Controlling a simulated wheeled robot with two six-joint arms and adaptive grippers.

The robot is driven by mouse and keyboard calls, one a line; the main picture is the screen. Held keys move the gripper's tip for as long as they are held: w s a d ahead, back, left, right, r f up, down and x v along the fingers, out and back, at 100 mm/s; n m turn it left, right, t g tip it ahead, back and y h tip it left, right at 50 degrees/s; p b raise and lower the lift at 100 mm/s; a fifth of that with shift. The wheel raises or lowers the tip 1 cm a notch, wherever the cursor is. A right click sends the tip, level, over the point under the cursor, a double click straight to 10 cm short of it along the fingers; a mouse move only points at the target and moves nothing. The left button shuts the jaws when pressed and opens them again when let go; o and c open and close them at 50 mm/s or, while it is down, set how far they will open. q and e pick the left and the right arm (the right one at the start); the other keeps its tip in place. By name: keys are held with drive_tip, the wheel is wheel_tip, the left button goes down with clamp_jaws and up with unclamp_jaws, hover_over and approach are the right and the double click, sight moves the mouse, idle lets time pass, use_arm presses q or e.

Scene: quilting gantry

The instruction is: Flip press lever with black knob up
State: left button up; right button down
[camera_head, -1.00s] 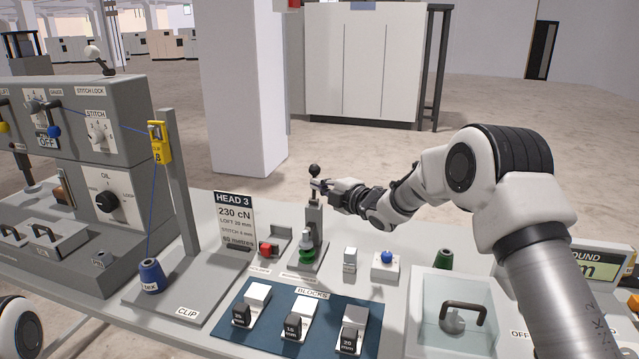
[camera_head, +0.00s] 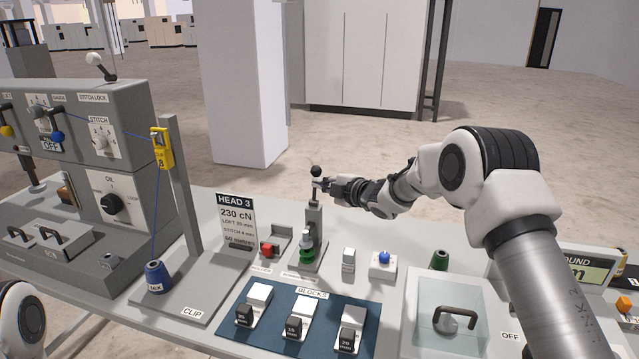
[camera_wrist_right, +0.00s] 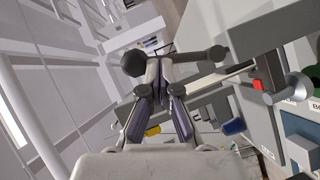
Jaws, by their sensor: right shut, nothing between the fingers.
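The press (camera_head: 313,232) stands on the bench behind the blocks mat. Its lever points up, with the black knob (camera_head: 316,171) at the top. My right gripper (camera_head: 322,185) is at the lever, just below the knob, coming from the right. Its fingers are shut with nothing between them; whether they touch the lever I cannot tell. In the right wrist view the fingertips (camera_wrist_right: 162,68) are close together, beside a dark round knob (camera_wrist_right: 133,62). A dark bar runs past the tips. My left gripper is out of view; only part of my left arm shows at lower left.
A HEAD 3 sign (camera_head: 236,220) and a red-topped part (camera_head: 267,250) stand left of the press. A blue button box (camera_head: 384,264) and a clear-lidded box (camera_head: 446,290) are to the right. The blocks mat (camera_head: 270,325) lies in front. Open floor lies behind the bench.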

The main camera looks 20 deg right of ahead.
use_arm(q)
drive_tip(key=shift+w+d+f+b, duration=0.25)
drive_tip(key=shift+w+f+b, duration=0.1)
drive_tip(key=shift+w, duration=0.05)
use_arm(e)
drive_tip(key=shift+w+d+f, duration=0.1)
drive_tip(key=shift+w+d, duration=0.25)
drive_tip(key=shift+w, duration=0.2)
